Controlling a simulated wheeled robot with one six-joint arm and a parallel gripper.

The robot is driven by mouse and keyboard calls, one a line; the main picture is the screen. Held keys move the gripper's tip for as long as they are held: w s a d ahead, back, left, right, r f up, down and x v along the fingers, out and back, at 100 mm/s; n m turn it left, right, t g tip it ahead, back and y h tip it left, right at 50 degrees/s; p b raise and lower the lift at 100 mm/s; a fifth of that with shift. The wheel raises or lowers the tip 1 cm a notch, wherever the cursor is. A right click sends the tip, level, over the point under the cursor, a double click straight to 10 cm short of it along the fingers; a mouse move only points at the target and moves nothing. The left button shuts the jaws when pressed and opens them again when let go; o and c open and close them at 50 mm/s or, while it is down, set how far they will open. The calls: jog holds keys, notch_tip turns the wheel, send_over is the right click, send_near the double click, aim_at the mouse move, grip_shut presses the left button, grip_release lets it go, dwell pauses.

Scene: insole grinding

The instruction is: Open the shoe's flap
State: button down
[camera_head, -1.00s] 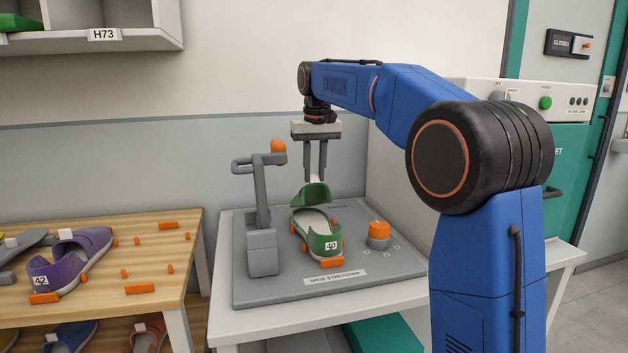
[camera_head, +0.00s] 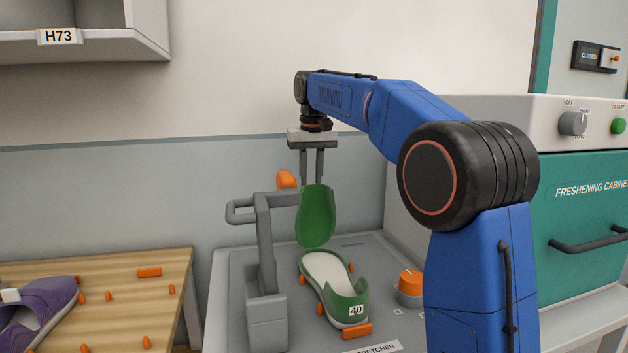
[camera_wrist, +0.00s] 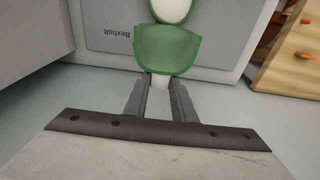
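The green shoe (camera_head: 346,307), labelled 40, sits on the grey stretcher plate with its pale insole showing. Its green flap (camera_head: 316,218) stands nearly upright at the far end of the shoe, so the shoe's inside is uncovered. My gripper (camera_head: 312,181) is above the flap, fingers pointing down at its top edge. In the wrist view the flap (camera_wrist: 168,48) lies just beyond the fingertips (camera_wrist: 160,82), which are closed on the flap's pale tab (camera_wrist: 160,80).
A grey stretcher post (camera_head: 267,270) with an orange knob (camera_head: 286,179) stands just left of the shoe. An orange dial (camera_head: 410,282) is to the right. A wooden table (camera_head: 110,290) with a purple shoe (camera_head: 40,315) is at left. A freshening cabinet (camera_head: 590,230) is at right.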

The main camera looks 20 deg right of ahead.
jog(key=w+f, duration=0.3)
jog(key=w, duration=0.3)
jog(key=shift+f, duration=0.1)
dwell(0.4)
jog(key=c, duration=1.5)
grip_release()
jog(key=r, duration=0.4)
jog(key=s+r, duration=0.1)
jog(key=r, duration=0.7)
jog(key=shift+s, duration=0.25)
jog(key=shift+s+f, duration=0.1)
